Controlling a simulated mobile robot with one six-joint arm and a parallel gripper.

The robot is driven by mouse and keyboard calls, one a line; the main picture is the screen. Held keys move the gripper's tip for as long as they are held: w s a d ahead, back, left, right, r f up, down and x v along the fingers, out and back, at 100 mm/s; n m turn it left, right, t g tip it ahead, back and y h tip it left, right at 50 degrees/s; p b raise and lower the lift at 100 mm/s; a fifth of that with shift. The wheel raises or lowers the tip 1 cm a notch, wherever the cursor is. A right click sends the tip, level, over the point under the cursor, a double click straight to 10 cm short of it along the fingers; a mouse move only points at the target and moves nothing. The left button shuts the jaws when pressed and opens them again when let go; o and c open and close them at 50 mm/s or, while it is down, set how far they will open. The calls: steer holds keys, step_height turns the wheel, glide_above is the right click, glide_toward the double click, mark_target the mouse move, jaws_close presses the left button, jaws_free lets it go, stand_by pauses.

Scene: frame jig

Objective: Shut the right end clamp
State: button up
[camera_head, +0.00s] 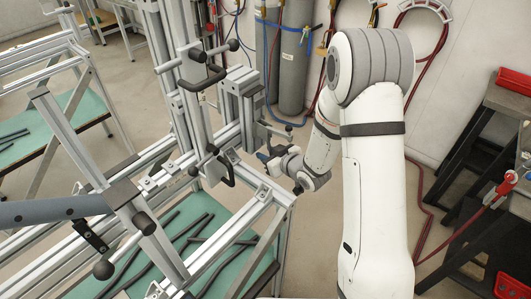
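The frame jig (195,130) is built of aluminium profiles and fills the left and middle of the head view. Several clamps with black handles and ball knobs are mounted on it. Towards its right end, a clamp (228,165) with a black handle sits on the jig's upper structure. A small metal lever (278,131) sticks out just right of the right-hand upright. My gripper (264,156) is small in view, just below this lever and right of the jig. Its fingers point left towards the jig. Its opening and any contact with the clamp are too small to tell.
A green shelf (220,205) with dark bars lies under the jig. Grey gas cylinders (294,60) and hoses stand by the back wall. Dark workbenches (480,130) with red items are at the right.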

steer(key=shift+c, duration=0.5)
jaws_close()
